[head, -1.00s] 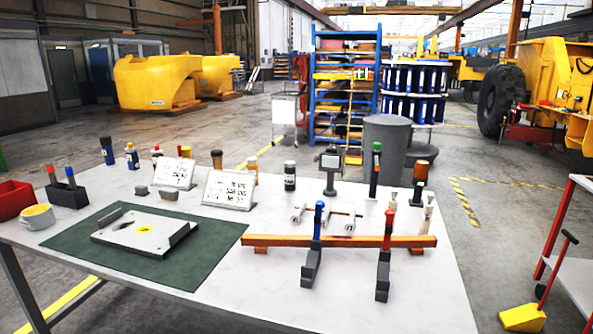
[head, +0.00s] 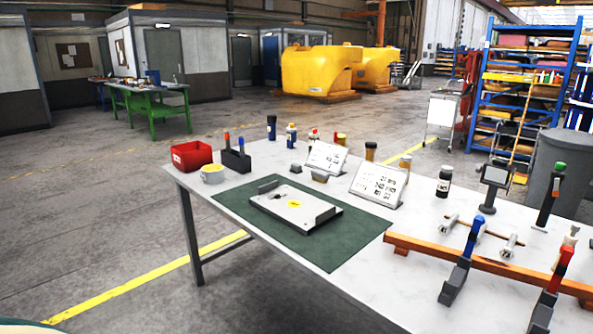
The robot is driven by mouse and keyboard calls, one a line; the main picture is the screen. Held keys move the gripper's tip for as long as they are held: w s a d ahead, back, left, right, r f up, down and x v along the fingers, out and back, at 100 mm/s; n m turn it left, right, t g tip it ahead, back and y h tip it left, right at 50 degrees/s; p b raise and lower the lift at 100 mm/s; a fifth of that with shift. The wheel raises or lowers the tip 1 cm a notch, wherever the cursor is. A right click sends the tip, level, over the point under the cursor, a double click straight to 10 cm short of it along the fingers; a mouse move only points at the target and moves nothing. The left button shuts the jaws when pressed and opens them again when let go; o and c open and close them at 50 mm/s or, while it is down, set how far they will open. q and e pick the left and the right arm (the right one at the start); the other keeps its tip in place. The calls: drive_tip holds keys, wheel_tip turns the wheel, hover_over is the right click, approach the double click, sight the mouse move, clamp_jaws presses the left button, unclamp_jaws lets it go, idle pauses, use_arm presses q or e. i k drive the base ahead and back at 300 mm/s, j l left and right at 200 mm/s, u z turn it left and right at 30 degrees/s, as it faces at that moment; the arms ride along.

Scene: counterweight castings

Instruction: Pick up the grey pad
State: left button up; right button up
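A small grey block (head: 295,168), which looks like the grey pad, lies on the white table (head: 370,290) behind the green mat (head: 345,255). It is to the left of a small block with a tan top (head: 320,176), near the foot of a tilted white sign (head: 327,156). It is small in the picture, so its exact shape is hard to tell. Neither of my grippers is in view.
A metal plate fixture (head: 295,210) lies on the mat. A red bin (head: 191,155), a dark holder (head: 237,160) and a cup (head: 212,173) stand at the left corner. Clamps (head: 462,262) and an orange bar (head: 480,268) are at the right. Floor left of the table is clear.

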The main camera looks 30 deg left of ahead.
sight(295, 168)
drive_tip(key=j+z, duration=0.15)
drive_tip(key=z, duration=0.4)
drive_tip(key=j+z, duration=0.3)
drive_tip(key=j, duration=0.2)
drive_tip(key=k+j+z, duration=0.3)
drive_tip(key=j, duration=0.2)
drive_tip(key=k+j, duration=0.1)
drive_tip(key=j, duration=0.3)
drive_tip(key=k+j+z, duration=0.15)
drive_tip(key=j, duration=0.3)
drive_tip(key=k+j, duration=0.1)
drive_tip(key=j, duration=0.3)
drive_tip(key=k+j+z, duration=0.15)
drive_tip(key=j, duration=0.25)
drive_tip(key=k+j, duration=0.15)
drive_tip(key=j, duration=0.25)
drive_tip(key=i+z, duration=0.05)
